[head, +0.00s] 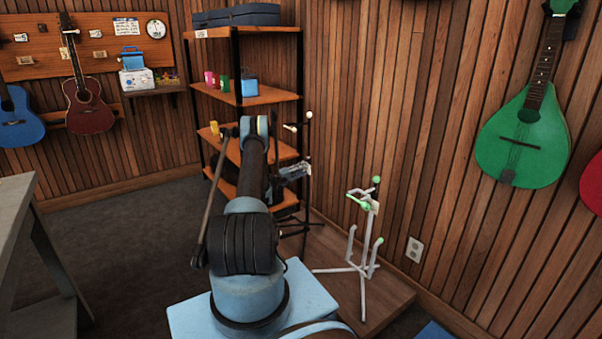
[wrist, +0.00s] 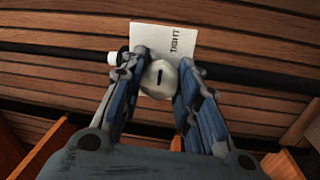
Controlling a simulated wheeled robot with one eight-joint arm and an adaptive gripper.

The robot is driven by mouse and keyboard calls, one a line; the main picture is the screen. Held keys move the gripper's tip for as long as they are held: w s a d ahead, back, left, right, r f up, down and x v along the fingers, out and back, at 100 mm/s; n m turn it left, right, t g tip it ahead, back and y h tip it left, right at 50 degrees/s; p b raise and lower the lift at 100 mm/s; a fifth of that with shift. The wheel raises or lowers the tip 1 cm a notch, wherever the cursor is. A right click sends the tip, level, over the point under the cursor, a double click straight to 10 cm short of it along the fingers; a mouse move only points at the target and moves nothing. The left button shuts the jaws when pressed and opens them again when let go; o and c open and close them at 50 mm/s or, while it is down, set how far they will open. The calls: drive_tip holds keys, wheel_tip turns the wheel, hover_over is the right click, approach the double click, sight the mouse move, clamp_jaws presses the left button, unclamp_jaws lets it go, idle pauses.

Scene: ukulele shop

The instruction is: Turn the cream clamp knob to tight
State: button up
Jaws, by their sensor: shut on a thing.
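In the wrist view the cream clamp knob (wrist: 158,90) sits between the two blue-grey fingers of my gripper (wrist: 162,72), which is shut on it. The knob's face shows a short black slot mark, close to vertical in the picture. Behind it is a white card (wrist: 150,36) with the word TIGHT printed sideways, above and slightly right of the mark. In the head view my gripper (head: 294,172) is at a dark stand (head: 306,165) by the shelves; the knob itself cannot be made out there.
A white stand with green tips (head: 362,268) stands to the right on a wooden platform (head: 392,298). A wooden shelf rack (head: 262,95) is just behind my arm. A green instrument (head: 522,138) hangs on the right wall. A grey table (head: 18,205) is at left; dark floor between is clear.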

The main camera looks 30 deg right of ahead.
drive_tip(key=shift+f+m, duration=0.1)
drive_tip(key=shift+m, duration=0.4)
drive_tip(key=o, duration=1.1)
drive_tip(key=shift+f, duration=0.1)
drive_tip(key=a, duration=0.8)
drive_tip(key=a+f, duration=0.1)
drive_tip(key=a, duration=0.3)
drive_tip(key=shift+s+f, duration=0.1)
drive_tip(key=shift+s, duration=0.3)
